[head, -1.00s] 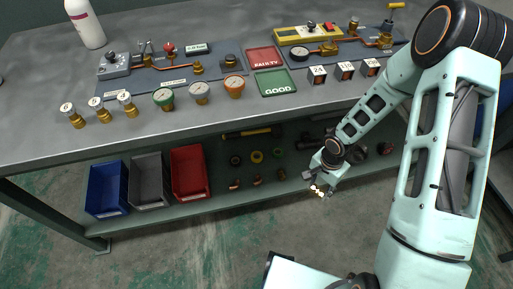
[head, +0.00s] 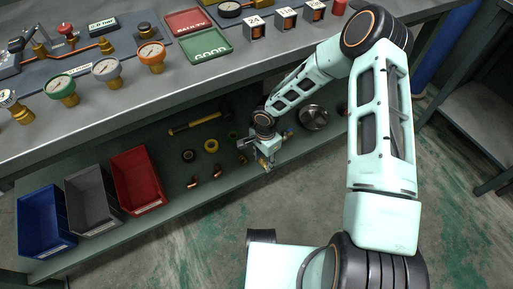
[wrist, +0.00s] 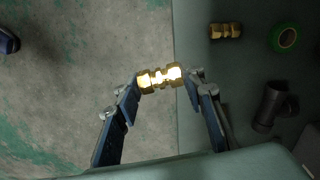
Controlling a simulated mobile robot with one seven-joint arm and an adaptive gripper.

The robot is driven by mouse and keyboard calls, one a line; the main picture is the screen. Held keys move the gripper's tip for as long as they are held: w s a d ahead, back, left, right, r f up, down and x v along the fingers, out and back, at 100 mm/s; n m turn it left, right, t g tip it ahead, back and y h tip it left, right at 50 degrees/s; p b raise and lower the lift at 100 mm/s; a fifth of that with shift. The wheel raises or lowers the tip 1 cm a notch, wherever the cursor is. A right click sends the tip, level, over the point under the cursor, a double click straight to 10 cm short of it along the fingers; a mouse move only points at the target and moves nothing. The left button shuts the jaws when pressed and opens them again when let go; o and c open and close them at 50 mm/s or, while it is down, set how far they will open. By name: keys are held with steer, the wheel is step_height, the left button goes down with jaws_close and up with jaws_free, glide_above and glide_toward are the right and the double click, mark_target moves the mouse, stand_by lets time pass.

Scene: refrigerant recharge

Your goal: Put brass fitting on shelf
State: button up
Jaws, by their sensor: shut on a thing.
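A brass fitting (wrist: 160,77) with nut-shaped ends is held between the fingertips of my gripper (wrist: 163,78) in the wrist view. In the head view my gripper (head: 264,160) is at the front edge of the lower shelf (head: 170,165), below the workbench, with the fitting at its tip. In the wrist view the fitting is seen over the floor, left of the shelf edge. Another brass fitting (wrist: 225,31) lies on the shelf there. The height of the held fitting above the shelf cannot be told.
A green tape roll (wrist: 284,38) and a dark pipe piece (wrist: 268,107) lie on the shelf. Copper fittings (head: 192,183), a yellow ring (head: 211,145) and a hammer (head: 195,123) lie further left. Red (head: 140,180), grey (head: 92,197) and blue (head: 45,219) bins stand at the left.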

steer(key=w+f+b, duration=0.1)
steer(key=w+f, duration=0.1)
steer(key=w, duration=0.1)
steer(key=w+f+b, duration=0.2)
steer(key=w+f, duration=0.1)
steer(key=w, duration=0.1)
steer(key=w+f+b, duration=0.1)
steer(key=w+f, duration=0.2)
steer(key=w, duration=0.1)
steer(key=shift+d+f, duration=0.1)
steer(key=shift+f, duration=0.1)
steer(key=shift+w+f+b, duration=0.15)
steer(key=shift+f+b, duration=0.05)
steer(key=shift+b, duration=0.1)
steer(key=shift+w+f+b, duration=0.15)
steer(key=shift+f+b, duration=0.45)
steer(key=shift+f, duration=1)
steer(key=shift+f, duration=0.1)
steer(key=o, duration=1.2)
steer(key=shift+c, duration=0.2)
step_height(320, 180, up, 8)
steer(key=p, duration=0.3)
